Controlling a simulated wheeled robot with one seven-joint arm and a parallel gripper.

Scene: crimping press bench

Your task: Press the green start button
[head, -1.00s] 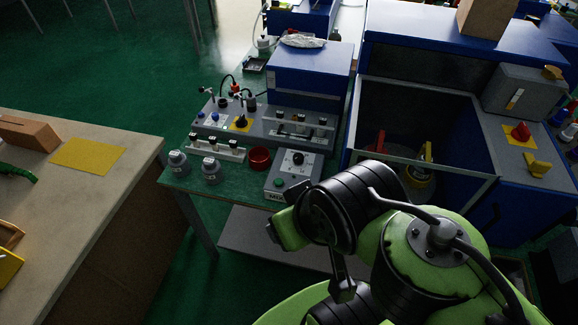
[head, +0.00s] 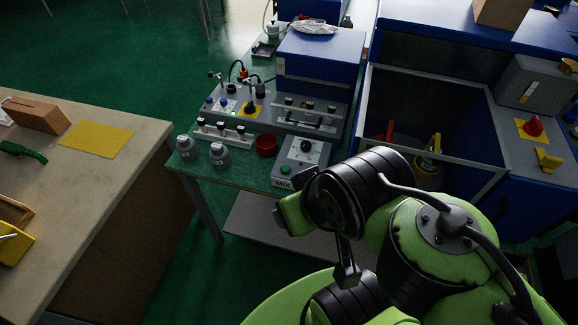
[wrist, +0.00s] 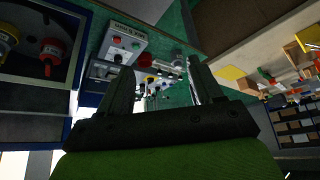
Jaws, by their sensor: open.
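A green button (head: 286,170) sits on the front of a small grey control box (head: 293,158) marked "MIX", with a black dial above it. The box stands at the near right corner of the green-topped bench. In the wrist view the control box (wrist: 122,43) is at the upper left, beyond my fingers, with a small green button (wrist: 137,45) on its face. My gripper (wrist: 160,82) is open and empty, its two dark fingers apart, and touches nothing that I can see. In the head view my arm is in front of the bench; the fingertips cannot be made out there.
A red cup (head: 266,145), grey jars (head: 219,154) and a rack (head: 224,132) stand left of the box. A blue enclosure (head: 480,200) with a red button (head: 533,126) is at the right. A beige table (head: 110,185) is at the left, with green floor between.

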